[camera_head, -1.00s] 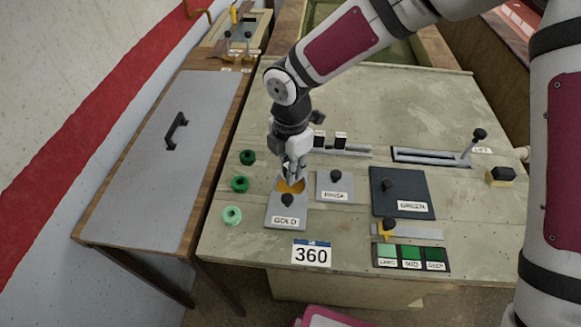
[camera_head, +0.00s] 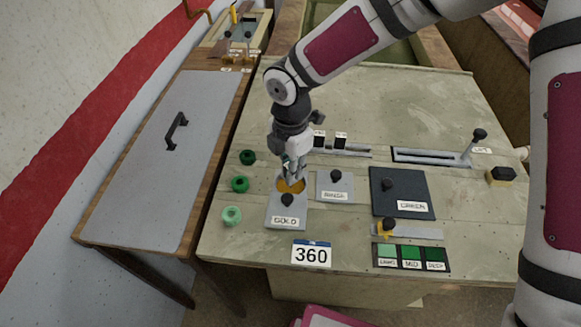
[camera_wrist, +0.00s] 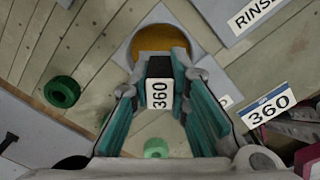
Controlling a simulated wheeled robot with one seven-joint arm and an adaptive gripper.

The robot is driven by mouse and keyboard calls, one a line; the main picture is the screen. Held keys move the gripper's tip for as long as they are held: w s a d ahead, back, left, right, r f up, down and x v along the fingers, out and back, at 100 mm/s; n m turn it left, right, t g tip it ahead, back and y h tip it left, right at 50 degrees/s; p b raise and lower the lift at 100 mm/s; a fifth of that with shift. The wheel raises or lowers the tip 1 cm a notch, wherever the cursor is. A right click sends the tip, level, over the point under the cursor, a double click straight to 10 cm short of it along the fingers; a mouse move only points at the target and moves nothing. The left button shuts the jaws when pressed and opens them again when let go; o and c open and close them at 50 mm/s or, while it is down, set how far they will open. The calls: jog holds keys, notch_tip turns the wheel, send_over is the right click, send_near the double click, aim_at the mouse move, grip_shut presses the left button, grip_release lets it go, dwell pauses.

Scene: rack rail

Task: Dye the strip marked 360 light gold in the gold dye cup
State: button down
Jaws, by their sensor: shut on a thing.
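My gripper (camera_wrist: 160,95) is shut on the head of the strip marked 360 (camera_wrist: 158,92), a dark-topped block with a white label. In the head view my gripper (camera_head: 291,172) is at the back edge of the gold dye cup's opening. The cup's round opening shows gold-orange in the wrist view (camera_wrist: 160,38) and the head view (camera_head: 291,186).
The RINSE plate (camera_head: 323,181) and dark GREEN plate (camera_head: 402,192) lie to the right. A rail with dark blocks (camera_head: 340,142) is behind, and a LIFT lever (camera_head: 476,138) at right. Green colour samples (camera_head: 411,256) are in front.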

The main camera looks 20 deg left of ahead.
jog(key=shift+r, duration=0.1)
dwell(0.5)
jog(key=shift+r+p, duration=1.45)
jog(key=shift+r, duration=3.65)
